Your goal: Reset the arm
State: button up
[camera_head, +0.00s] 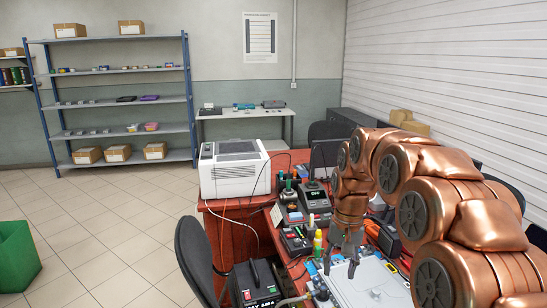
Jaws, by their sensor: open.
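My copper-coloured arm fills the right side of the head view, bent over the red desk (238,236). My gripper (340,262) points down at the arm's end, low above the front of a flat grey-white panel (372,286). Its dark fingers stand apart, and I see nothing held between them. Whether the fingertips touch the panel I cannot tell. Part of the desk behind the arm is hidden.
A white box-shaped machine (234,168), small devices (316,195) and bottles (317,242) crowd the desk. A black chair (195,262) and a black unit (254,286) stand at its front. A green bin (17,257) is far left. The tiled floor at left is clear.

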jog(key=s+d+f+n+p, duration=0.1)
jog(key=s+d+n+p, duration=0.1)
jog(key=s, duration=3.2)
jog(key=shift+s+d+f+g+h, duration=0.2)
jog(key=shift+s+d+g+h, duration=0.1)
jog(key=shift+g, duration=0.1)
